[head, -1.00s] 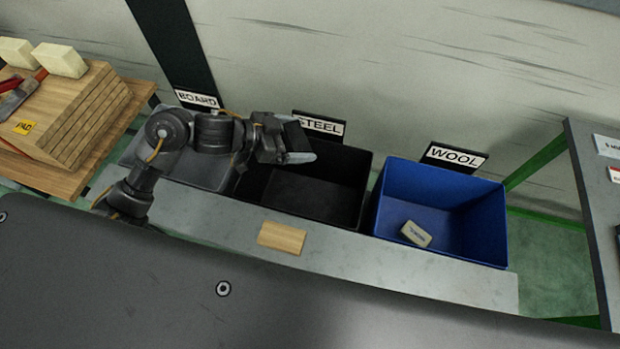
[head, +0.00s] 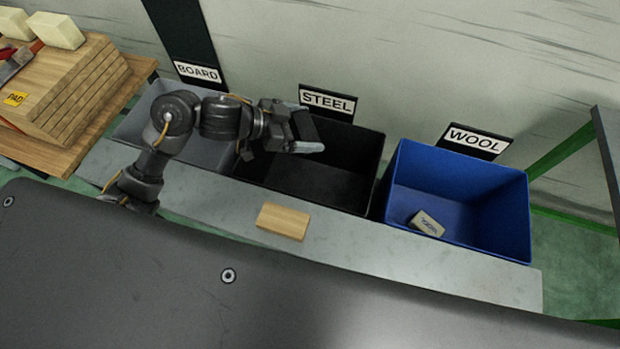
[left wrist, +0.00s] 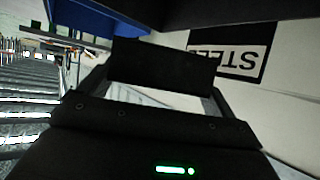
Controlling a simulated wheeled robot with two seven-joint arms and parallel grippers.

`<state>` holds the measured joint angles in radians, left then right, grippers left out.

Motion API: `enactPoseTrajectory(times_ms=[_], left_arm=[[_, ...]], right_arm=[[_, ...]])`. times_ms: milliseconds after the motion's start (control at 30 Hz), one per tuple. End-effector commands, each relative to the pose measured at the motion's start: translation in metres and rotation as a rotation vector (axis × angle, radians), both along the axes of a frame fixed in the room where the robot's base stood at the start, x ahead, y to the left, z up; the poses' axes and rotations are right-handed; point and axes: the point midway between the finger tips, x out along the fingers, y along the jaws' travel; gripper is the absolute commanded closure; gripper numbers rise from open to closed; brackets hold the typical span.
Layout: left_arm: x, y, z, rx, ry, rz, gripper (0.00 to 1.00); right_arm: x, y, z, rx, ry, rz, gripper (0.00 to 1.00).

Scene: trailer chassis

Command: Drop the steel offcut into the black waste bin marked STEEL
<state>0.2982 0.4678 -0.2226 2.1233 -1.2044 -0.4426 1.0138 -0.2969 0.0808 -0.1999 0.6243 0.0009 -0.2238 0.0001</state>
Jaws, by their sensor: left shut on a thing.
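My left gripper (head: 300,132) is over the left part of the black waste bin (head: 364,160) marked STEEL. It is shut on a pale grey piece, the steel offcut (head: 308,147), which sticks out beside the dark fingers above the bin opening. In the left wrist view the gripper (left wrist: 155,90) shows its dark fingers with a pale strip between them; most of the offcut is hidden there. The STEEL sign (head: 328,101) stands behind the bin and also shows upside down in the left wrist view (left wrist: 232,58). My right gripper is out of view.
The grey BOARD bin (head: 135,122) stands to the left, partly behind my arm. The blue WOOL bin (head: 500,210) to the right holds a small pale block (head: 427,224). A wooden piece (head: 283,221) lies on the grey bench (head: 385,250) in front. Stacked boards (head: 65,90) stand far left.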

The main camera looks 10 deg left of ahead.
Motion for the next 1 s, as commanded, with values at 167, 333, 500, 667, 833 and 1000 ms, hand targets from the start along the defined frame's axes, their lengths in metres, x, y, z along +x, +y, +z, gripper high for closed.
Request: enactPoseTrajectory(times_ms=[167,333,500,667,833,1000], left_arm=[[0.0,0.0,-0.001,0.0,-0.001,0.0,0.37],[0.0,0.0,-0.001,0.0,-0.001,0.0,0.03],[0.0,0.0,-0.001,0.0,-0.001,0.0,0.0],[-0.002,0.004,0.001,0.002,-0.001,0.0,0.0],[-0.014,0.023,0.013,0.006,-0.002,-0.001,0.0],[-0.03,0.049,0.03,0.006,-0.002,0.001,0.0]], right_arm=[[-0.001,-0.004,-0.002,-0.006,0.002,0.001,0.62],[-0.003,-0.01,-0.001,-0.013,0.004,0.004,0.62],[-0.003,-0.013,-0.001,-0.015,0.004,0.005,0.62],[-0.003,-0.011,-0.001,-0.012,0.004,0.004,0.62],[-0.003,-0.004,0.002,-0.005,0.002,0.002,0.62],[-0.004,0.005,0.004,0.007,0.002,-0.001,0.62]])
